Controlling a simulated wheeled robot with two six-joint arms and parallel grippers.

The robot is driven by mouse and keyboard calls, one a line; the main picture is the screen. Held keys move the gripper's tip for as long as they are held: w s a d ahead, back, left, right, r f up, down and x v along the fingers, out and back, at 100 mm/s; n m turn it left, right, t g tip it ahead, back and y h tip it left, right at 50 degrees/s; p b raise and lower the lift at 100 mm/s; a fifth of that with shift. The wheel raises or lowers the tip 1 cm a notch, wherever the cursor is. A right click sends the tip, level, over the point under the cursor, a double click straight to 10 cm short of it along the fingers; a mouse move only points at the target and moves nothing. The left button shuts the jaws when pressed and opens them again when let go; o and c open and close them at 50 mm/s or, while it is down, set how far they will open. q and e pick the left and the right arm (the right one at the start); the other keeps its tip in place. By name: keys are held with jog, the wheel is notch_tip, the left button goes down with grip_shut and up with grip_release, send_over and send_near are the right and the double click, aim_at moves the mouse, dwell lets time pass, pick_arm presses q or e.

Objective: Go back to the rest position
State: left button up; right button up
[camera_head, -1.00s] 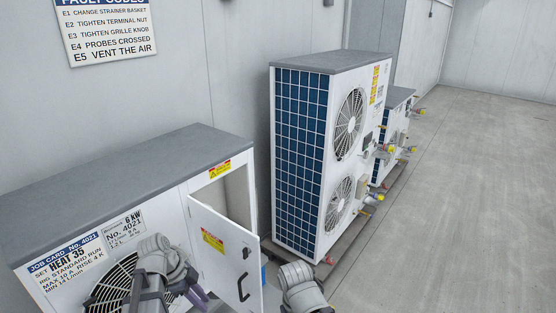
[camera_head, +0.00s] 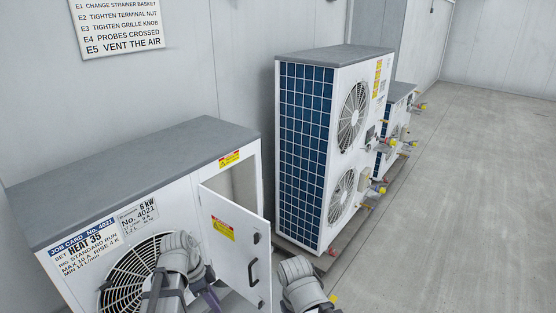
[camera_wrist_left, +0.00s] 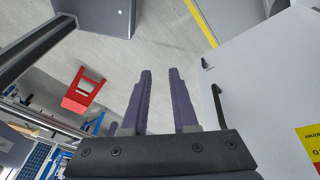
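My left arm (camera_head: 178,258) comes in low in the head view, in front of the near unit's fan grille. The purple fingers of my left gripper (camera_wrist_left: 160,78) show in the left wrist view, apart with nothing between them. The white door (camera_head: 232,246) of the near unit stands open, its black handle facing out. In the left wrist view the door panel (camera_wrist_left: 262,85) and handle (camera_wrist_left: 218,106) are right of the fingers, with a gap.
The near unit (camera_head: 140,165) has a grey top and job card (camera_head: 85,250). A tall unit (camera_head: 330,150) with a blue grid side stands behind it, with more units beyond. Open concrete floor (camera_head: 450,200) lies right. A red object (camera_wrist_left: 84,90) shows left in the wrist view.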

pick_arm(q)
jog(key=s+d+f+n+y+b, duration=0.2)
jog(key=s+d+f+n+y, duration=0.1)
jog(key=s+d+n, duration=0.4)
jog(key=shift+d+n+y, duration=0.9)
jog(key=shift+d+n, duration=1)
jog(key=shift+d, duration=0.5)
jog(key=shift+w+f, duration=0.1)
